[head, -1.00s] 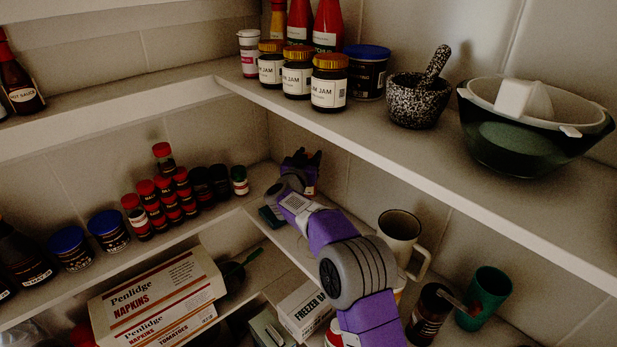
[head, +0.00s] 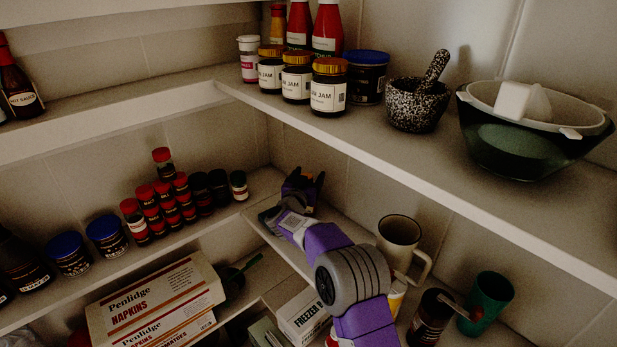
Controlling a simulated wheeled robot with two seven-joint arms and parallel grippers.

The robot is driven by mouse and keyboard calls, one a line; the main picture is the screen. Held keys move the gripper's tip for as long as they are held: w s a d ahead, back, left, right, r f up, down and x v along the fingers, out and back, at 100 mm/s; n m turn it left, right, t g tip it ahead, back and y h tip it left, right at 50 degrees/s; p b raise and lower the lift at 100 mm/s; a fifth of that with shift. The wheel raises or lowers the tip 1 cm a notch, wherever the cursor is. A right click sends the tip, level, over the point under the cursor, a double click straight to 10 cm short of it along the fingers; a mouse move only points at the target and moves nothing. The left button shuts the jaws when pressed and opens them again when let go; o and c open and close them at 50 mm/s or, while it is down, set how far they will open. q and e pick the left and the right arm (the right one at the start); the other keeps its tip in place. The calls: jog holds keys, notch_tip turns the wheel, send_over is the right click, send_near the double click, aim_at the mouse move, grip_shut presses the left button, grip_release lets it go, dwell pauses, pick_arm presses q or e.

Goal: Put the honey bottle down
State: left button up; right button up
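I cannot make out a bottle marked as honey. A yellow bottle (head: 278,22) stands on the upper shelf behind the jam jars, with its label hidden. My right gripper (head: 303,182) is in the back corner, low over the middle shelf, to the right of the spice jars. It points away from me. Its dark fingers show only partly beyond my wrist, and I cannot tell whether anything is between them. My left gripper is not in view.
Stacked red-capped spice jars (head: 163,207) and dark jars (head: 219,186) stand left of my gripper. A cream mug (head: 398,243) and green cup (head: 487,303) stand right of my arm. The upper shelf edge (head: 400,175) runs above my arm.

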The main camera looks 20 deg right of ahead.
jog(key=shift+r, duration=0.15)
jog(key=shift+s+a, duration=0.1)
jog(key=shift+a, duration=0.05)
jog(key=b+v, duration=0.1)
jog(key=v, duration=1)
jog(key=shift+s+a+b, duration=0.2)
jog(key=shift+s+b, duration=0.15)
jog(key=shift+b, duration=0.05)
jog(key=shift+r, duration=0.1)
